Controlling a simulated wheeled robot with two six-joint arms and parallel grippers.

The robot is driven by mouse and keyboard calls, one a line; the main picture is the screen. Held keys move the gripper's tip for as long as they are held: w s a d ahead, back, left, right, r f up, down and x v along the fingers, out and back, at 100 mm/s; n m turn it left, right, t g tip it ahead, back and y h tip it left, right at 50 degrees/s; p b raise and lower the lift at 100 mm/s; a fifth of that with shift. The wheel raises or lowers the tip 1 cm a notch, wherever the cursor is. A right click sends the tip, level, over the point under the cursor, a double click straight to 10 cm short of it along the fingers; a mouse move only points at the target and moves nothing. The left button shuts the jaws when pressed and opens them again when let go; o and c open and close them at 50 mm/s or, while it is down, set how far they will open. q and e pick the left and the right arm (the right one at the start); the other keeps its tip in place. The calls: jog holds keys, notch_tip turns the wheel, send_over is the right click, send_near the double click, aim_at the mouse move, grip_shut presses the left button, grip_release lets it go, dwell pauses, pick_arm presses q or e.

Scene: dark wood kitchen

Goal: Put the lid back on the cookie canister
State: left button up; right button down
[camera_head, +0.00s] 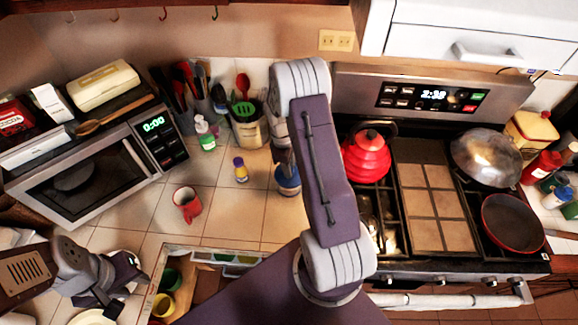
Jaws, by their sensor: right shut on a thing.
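A round blue thing with a tan patch (287,181) shows on the left of my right arm, over the tiled counter. My arm link covers part of it, and I cannot tell whether it is the lid, the canister or both. My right gripper (286,160) is mostly hidden behind my arm and looks shut at the top of this blue thing. My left gripper (119,282) is low at the left, its dark fingers apart and empty, near the counter's front edge. No cookie canister can be clearly made out.
A red mug (187,203), a small yellow-and-purple bottle (241,170) and a soap bottle (205,134) stand on the counter. A microwave (85,172) is left. The stove at right holds a red kettle (367,158) and pans. An open drawer (190,262) lies in front.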

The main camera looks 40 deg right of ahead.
dwell(0.5)
jog(key=c, duration=1)
grip_release()
jog(key=shift+c, duration=0.2)
jog(key=shift+o, duration=0.2)
jog(key=o, duration=0.4)
jog(key=shift+r, duration=0.1)
jog(key=shift+r+p, duration=3.3)
jog(key=shift+r, duration=0.15)
grip_shut()
